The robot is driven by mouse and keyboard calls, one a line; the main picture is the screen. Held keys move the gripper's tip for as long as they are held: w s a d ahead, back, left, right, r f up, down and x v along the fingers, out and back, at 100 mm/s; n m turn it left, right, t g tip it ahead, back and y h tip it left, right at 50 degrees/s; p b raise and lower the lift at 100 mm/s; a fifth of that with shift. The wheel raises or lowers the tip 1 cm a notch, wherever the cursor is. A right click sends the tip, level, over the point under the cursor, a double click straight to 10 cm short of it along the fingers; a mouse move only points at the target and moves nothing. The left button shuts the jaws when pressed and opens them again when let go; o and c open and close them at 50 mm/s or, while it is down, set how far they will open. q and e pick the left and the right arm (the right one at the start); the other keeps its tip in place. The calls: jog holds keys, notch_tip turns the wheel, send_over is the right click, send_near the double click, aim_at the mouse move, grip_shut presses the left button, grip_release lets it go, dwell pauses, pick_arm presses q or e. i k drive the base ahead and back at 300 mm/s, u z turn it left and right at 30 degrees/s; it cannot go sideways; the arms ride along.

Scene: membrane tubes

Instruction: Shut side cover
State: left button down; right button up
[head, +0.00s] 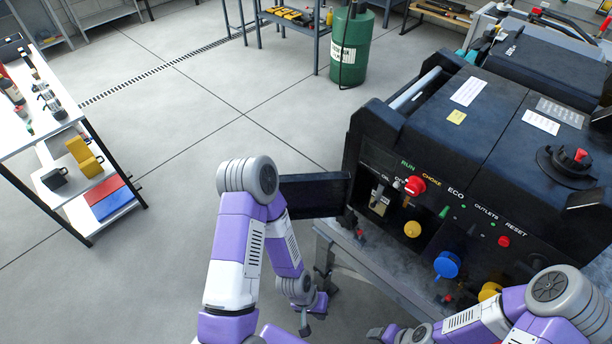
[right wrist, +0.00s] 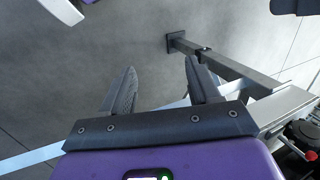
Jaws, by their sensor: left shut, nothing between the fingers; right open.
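The side cover (head: 316,194) is a dark flat panel that stands swung out from the left side of the black machine (head: 470,130). My left arm passes in front of its left part. My left gripper (head: 314,316) is shut and empty, lower in the head view than the cover and apart from it, left of the machine's stand. My right gripper (right wrist: 158,82) is open in the right wrist view, with nothing between its fingers and floor behind them. In the head view it shows only partly at the bottom edge, left of the right arm.
The machine's front has a red knob (head: 415,186), a blue knob (head: 446,264) and small switches. It rests on a metal stand (head: 375,275). A green drum (head: 351,45) stands behind, and a shelf cart (head: 85,215) stands at left. The floor between is clear.

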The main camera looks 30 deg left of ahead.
aim_at(307, 196)
jog(key=k, duration=0.45)
jog(key=u, duration=1.95)
jog(key=i, duration=3.2)
jog(key=z, duration=4.6)
jog(key=i, duration=0.5)
jog(key=u, duration=0.05)
jog(key=k, duration=0.25)
